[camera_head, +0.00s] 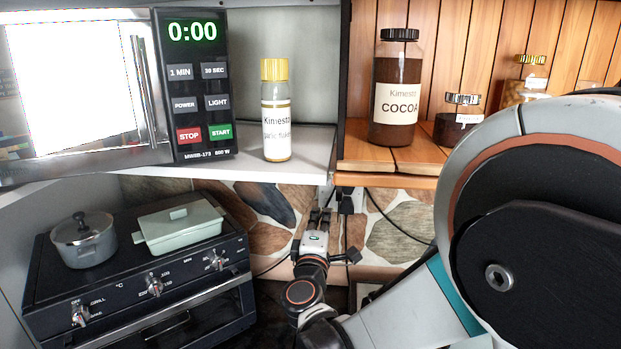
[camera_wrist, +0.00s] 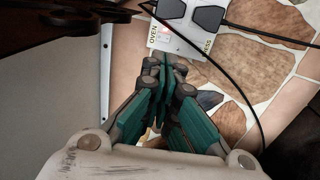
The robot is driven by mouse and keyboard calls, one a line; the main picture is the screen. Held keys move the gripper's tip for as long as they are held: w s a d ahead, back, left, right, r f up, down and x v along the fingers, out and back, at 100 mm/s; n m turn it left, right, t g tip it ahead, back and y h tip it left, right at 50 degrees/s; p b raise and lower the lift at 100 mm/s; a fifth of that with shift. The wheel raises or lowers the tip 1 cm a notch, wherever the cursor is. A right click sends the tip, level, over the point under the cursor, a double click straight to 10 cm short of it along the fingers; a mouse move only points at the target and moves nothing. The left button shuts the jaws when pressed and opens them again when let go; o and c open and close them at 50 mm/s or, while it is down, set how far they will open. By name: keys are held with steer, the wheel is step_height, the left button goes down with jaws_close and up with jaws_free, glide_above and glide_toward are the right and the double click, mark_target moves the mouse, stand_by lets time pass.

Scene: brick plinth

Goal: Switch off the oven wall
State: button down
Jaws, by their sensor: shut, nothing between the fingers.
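A pale wall socket plate (camera_wrist: 178,45) is at the top centre of the wrist view, with two black plugs in its upper part. A label reading "OVEN" is at its left, beside a small switch (camera_wrist: 165,33) with a reddish mark. Another label, partly hidden, is at its right. My gripper (camera_wrist: 161,62) is shut and empty, its tips just below the switch; I cannot tell whether they touch the plate. In the head view my gripper (camera_head: 320,216) points up at the wall under the shelf and hides much of the plate. The black oven (camera_head: 135,265) stands at lower left.
A pot (camera_head: 83,240) and a lidded pale dish (camera_head: 179,225) sit on the oven. Above are a microwave (camera_head: 193,85), a yellow-capped bottle (camera_head: 276,110) and a cocoa jar (camera_head: 397,88) on shelves. Black cables (camera_wrist: 232,85) hang beside the plate.

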steer(key=shift+s+a, duration=0.15)
steer(key=shift+a, duration=0.15)
steer(key=w, duration=0.4)
steer(key=w+r, duration=0.1)
steer(key=w, duration=0.8)
steer(key=shift+d+r, duration=0.25)
steer(key=shift+w+r, duration=0.1)
steer(key=shift+w, duration=0.4)
steer(key=shift+w+b, duration=0.1)
steer(key=shift+b, duration=0.2)
steer(key=s+r, duration=0.2)
steer(key=s, duration=1.1)
steer(key=shift+s+a, duration=0.25)
steer(key=shift+s, duration=0.05)
